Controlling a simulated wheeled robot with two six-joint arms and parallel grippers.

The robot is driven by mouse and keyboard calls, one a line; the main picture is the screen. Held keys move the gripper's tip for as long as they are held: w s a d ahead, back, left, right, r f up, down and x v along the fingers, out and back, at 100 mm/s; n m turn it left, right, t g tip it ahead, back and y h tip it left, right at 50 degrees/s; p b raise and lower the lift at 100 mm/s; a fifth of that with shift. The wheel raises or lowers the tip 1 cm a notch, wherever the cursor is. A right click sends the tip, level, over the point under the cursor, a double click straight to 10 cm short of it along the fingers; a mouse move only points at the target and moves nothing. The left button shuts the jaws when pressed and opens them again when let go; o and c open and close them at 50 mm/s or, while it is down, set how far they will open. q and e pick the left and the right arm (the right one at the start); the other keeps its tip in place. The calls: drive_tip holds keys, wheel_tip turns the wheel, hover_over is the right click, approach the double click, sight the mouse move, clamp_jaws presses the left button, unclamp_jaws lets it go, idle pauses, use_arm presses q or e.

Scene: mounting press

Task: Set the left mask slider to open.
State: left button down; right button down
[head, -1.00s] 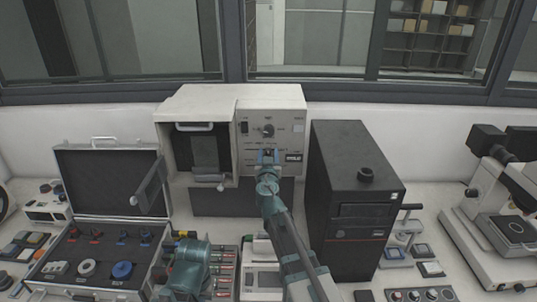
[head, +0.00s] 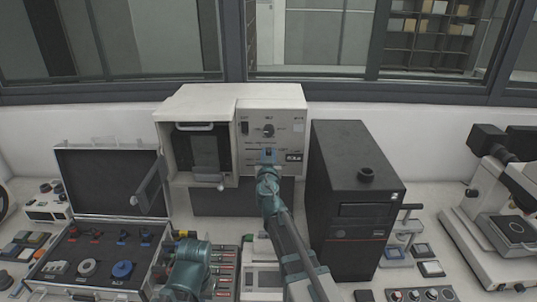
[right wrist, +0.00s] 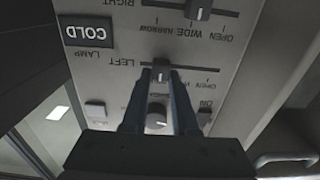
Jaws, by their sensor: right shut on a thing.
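The light grey panel (head: 285,122) of the press carries the mask sliders. In the right wrist view, which shows the panel upside down, the left slider knob (right wrist: 161,68) sits on its slot near the LEFT label, away from the OPEN label end. My right gripper (right wrist: 161,77) has its two dark fingers closed on this knob, hiding part of the scale beneath. The right mask slider knob (right wrist: 198,8) stands by WIDE. In the head view my right gripper (head: 268,154) reaches the panel and covers the slider. My left gripper is not identifiable.
A round dial (right wrist: 157,117) and a COLD lamp sign (right wrist: 89,31) are near the fingers. The press chamber (head: 205,150) is left of the panel, with its door (head: 148,186) swung out. A black tower (head: 352,170) stands close right of my arm. An open case (head: 105,220) lies left.

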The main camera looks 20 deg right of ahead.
idle(0.6)
drive_tip(key=a, duration=0.2)
drive_tip(key=w+a, duration=0.1)
drive_tip(key=a, duration=0.1)
drive_tip(key=w+a, duration=0.1)
drive_tip(key=a, duration=0.2)
drive_tip(key=shift+a, duration=0.1)
drive_tip(key=c, duration=0.7)
unclamp_jaws()
drive_tip(key=shift+a, duration=0.1)
